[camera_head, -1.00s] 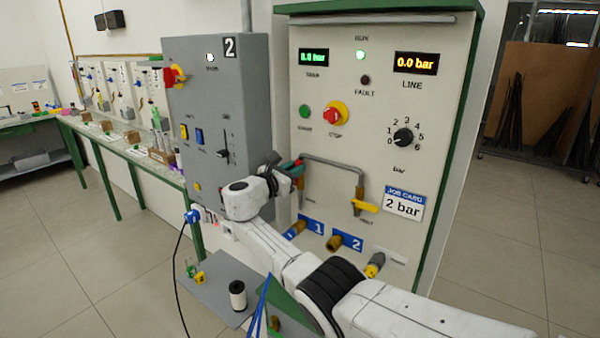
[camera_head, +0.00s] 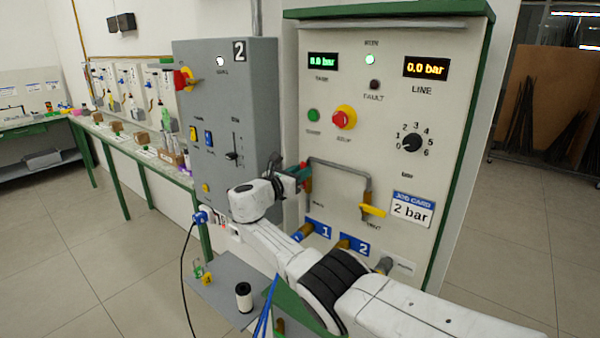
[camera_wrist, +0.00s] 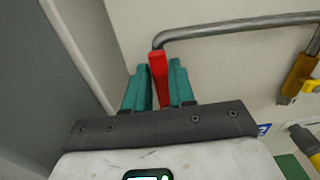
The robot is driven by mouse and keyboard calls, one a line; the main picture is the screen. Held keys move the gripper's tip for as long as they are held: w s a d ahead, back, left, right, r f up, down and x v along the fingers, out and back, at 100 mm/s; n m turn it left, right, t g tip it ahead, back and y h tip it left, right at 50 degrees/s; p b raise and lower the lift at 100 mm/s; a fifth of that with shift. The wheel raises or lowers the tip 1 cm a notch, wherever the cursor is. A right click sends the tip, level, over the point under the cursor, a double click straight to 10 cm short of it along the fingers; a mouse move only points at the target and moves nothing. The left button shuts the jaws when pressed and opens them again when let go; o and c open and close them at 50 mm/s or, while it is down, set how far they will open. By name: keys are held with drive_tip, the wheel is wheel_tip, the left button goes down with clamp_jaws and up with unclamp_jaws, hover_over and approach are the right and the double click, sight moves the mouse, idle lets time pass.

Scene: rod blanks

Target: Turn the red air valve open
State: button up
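The red air valve's handle (camera_wrist: 158,78) stands at the left end of the grey pipe in the wrist view, between my gripper's two teal fingers. My gripper (camera_wrist: 160,82) looks shut on it, with a finger against each side. In the head view my gripper (camera_head: 300,172) is at the left edge of the panel, and a little of the red handle (camera_head: 308,184) shows beside it. The valve body behind the handle is hidden.
A grey pipe (camera_head: 340,165) runs right to a yellow-handled valve (camera_head: 373,211). The panel (camera_head: 330,100) reads LINE 0.0 bar (camera_head: 427,68); its job card (camera_head: 412,208) says 2 bar. A grey box (camera_head: 215,110) stands close left. Stubs marked 1 and 2 sit below.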

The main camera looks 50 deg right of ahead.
drive_tip(key=o, duration=0.4)
drive_tip(key=shift+c, duration=0.2)
drive_tip(key=a, duration=1.1)
drive_tip(key=shift+s+b, duration=0.2)
drive_tip(key=shift+b, duration=0.2)
drive_tip(key=s+a+f+m+y, duration=0.35)
drive_tip(key=s+f, duration=0.25)
drive_tip(key=f, duration=0.3)
drive_tip(key=s+a+f+m+y, duration=0.3)
drive_tip(key=s+a+f, duration=0.3)
drive_tip(key=f, duration=0.4)
drive_tip(key=s+a+f+m+y, duration=0.4)
drive_tip(key=s+f, duration=0.3)
drive_tip(key=f, duration=0.2)
drive_tip(key=s+a+f+m+y, duration=0.1)
drive_tip(key=s+a+m+y, duration=0.2)
drive_tip(key=s, duration=0.9)
drive_tip(key=s+a+f+m+y, duration=0.1)
drive_tip(key=s+a+m+y, duration=0.3)
drive_tip(key=s+a, duration=0.3)
drive_tip(key=s+m, duration=0.1)
drive_tip(key=s, duration=0.3)
drive_tip(key=shift+s+f+m, duration=0.35)
drive_tip(key=shift+s, duration=0.05)
